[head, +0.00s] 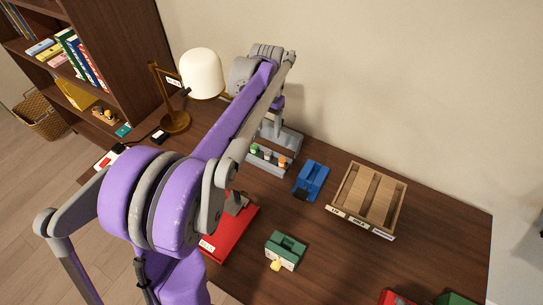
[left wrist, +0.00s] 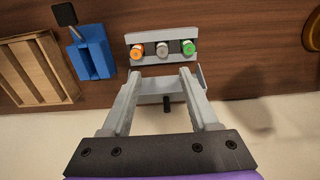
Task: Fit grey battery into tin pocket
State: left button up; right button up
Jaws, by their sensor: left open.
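The grey battery (head: 267,154) stands in the middle of a grey holder (head: 290,138), between a green-banded and an orange-banded battery. In the left wrist view the grey battery (left wrist: 162,49) is again the middle one. My left gripper (head: 272,112) is above and behind the holder. In the left wrist view its fingers (left wrist: 158,76) are apart with no battery between them, the row lying just beyond the tips. A wooden tray (head: 398,186) has long compartments and small front labels; I cannot read which, if any, is tin. My right gripper is not in view.
A blue block with a dark part (head: 311,180) sits between holder and tray. A green box (head: 288,243) and a red item (head: 232,240) lie nearer. A lamp (head: 175,122) stands at left. Bare table lies between the green box and the tray.

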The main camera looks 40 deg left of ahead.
pick_arm(q)
jog(key=s+d+f+t, duration=0.2)
jog(key=s+d+f, duration=0.1)
jog(key=s+d, duration=0.6)
jog(key=s+d+f+m+t, duration=0.1)
jog(key=s+d+f+t, duration=0.1)
jog(key=s+d, duration=0.7)
jog(key=shift+s+f+t, duration=0.4)
jog(key=shift+s+f, duration=0.4)
jog(key=shift+s, duration=0.05)
jog(key=shift+a+r, duration=0.1)
jog(key=shift+r, duration=0.05)
